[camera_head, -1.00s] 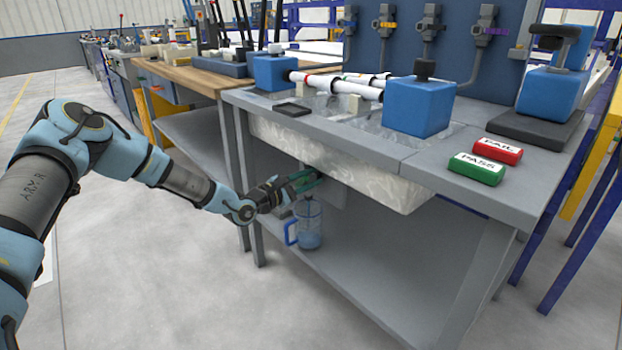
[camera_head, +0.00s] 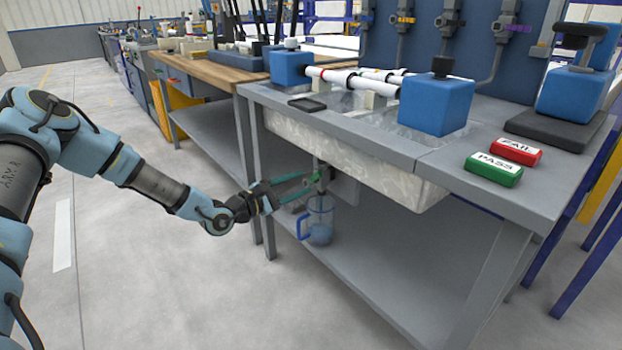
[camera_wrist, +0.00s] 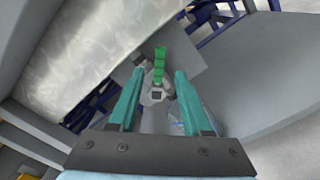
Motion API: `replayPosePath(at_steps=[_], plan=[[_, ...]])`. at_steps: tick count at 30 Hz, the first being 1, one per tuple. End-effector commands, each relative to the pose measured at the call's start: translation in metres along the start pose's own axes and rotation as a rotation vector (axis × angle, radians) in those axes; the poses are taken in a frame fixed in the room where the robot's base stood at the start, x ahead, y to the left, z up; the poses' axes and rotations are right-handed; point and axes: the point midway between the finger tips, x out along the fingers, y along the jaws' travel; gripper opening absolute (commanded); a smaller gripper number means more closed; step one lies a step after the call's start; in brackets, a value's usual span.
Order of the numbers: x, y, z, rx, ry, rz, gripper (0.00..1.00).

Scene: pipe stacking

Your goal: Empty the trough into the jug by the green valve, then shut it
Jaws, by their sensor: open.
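The pale, marbled trough (camera_head: 345,155) hangs under the bench top; its contents are largely hidden in the head view. The green valve (camera_head: 321,176) sits below it on a short fitting. In the wrist view its green handle (camera_wrist: 160,65) lies ahead, roughly centred between my fingertips. The clear jug (camera_head: 320,225), with a blue handle and bluish liquid low inside, stands upright on the lower shelf beneath the valve. My gripper (camera_head: 307,182) is open, its teal fingers pointing at the valve from the left. In the wrist view its fingers (camera_wrist: 160,78) hold nothing. I cannot tell whether liquid is flowing.
White pipes (camera_head: 355,80) rest across the trough between blue blocks (camera_head: 437,105). Green PASS (camera_head: 493,169) and red FAIL (camera_head: 516,151) blocks lie on the bench. The lower shelf (camera_head: 400,260) is mostly clear. Open floor lies left of the bench.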

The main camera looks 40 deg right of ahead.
Motion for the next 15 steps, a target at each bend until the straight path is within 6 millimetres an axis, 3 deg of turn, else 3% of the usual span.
replayPosePath(at_steps=[4, 12, 15], plan=[[-0.0113, 0.0001, 0.0003, -0.001, 0.0, 0.001, 0.49], [-0.0129, -0.0002, 0.0004, 0.0, -0.001, 0.0, 0.49], [-0.0128, -0.0006, 0.0003, 0.009, -0.001, -0.001, 0.4]])
